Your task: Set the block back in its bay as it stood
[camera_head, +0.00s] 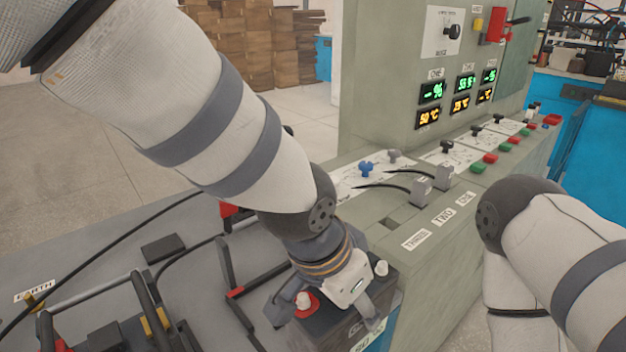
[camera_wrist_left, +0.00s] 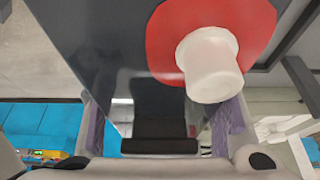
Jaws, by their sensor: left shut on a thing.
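The block is a battery (camera_head: 340,327) with a dark top and a blue lower part, at the bottom centre of the head view. It has two white-capped terminals, one on a red ring. My left gripper (camera_head: 328,308) comes down over the top and is shut on the battery. The left wrist view shows the dark battery top (camera_wrist_left: 100,50) close up between purple finger pads, with the red ring (camera_wrist_left: 163,45) and a white cap (camera_wrist_left: 210,68). The battery's bottom is out of view, so I cannot tell whether it rests on anything. My right gripper is out of view.
A green console (camera_head: 430,240) with labels THREE, TWO and ONE stands behind and right of the battery. Two grey connectors (camera_head: 421,192) on black cables lie on it. Red and black frames (camera_head: 232,270) and loose cables crowd the grey surface to the left. My right arm is at right.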

